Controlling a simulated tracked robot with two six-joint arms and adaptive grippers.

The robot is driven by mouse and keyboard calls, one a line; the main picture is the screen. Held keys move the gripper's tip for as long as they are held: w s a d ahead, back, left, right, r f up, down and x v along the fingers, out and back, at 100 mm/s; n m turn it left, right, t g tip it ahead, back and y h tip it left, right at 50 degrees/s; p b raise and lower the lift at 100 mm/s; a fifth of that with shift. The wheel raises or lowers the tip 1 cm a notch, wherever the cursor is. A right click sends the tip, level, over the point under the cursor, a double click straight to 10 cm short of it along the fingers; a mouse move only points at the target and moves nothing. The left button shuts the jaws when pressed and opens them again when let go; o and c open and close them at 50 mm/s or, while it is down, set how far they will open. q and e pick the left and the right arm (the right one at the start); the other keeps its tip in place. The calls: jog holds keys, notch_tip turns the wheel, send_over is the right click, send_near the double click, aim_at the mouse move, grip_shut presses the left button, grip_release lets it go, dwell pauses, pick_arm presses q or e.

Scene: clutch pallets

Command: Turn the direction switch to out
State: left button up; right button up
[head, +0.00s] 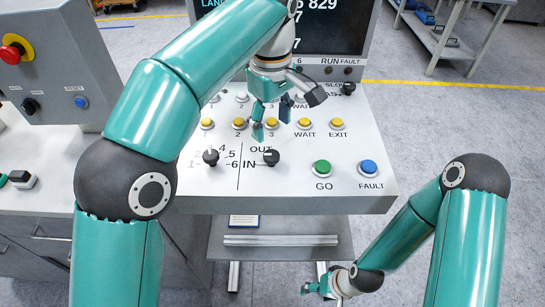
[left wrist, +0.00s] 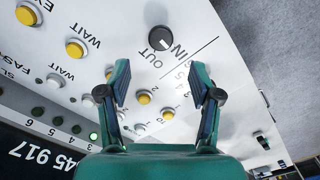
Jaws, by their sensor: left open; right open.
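The direction switch (head: 271,158) is a round black knob on the sloping white panel, with OUT printed above it and IN at its left. It also shows in the left wrist view (left wrist: 160,38), beyond the fingertips. Its small light mark seems to face the IN side, but it is too small to be sure. My left gripper (head: 271,119) hangs above the panel's yellow buttons, behind the switch and apart from it. Its two fingers are spread and empty in the left wrist view (left wrist: 160,84). My right gripper (head: 308,289) is low in front of the panel, open and empty.
Another black knob (head: 211,157) numbered 4, 5, 6 stands left of the switch. Yellow buttons (head: 305,124), a green GO button (head: 322,168) and a blue FAULT button (head: 368,168) are nearby. A screen (head: 335,30) rises behind. A red stop button (head: 10,54) is at left.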

aim_at(272, 154)
pick_arm(q)
notch_tip(272, 154, down, 9)
jog(key=shift+r+b, duration=0.1)
jog(key=shift+b, duration=0.6)
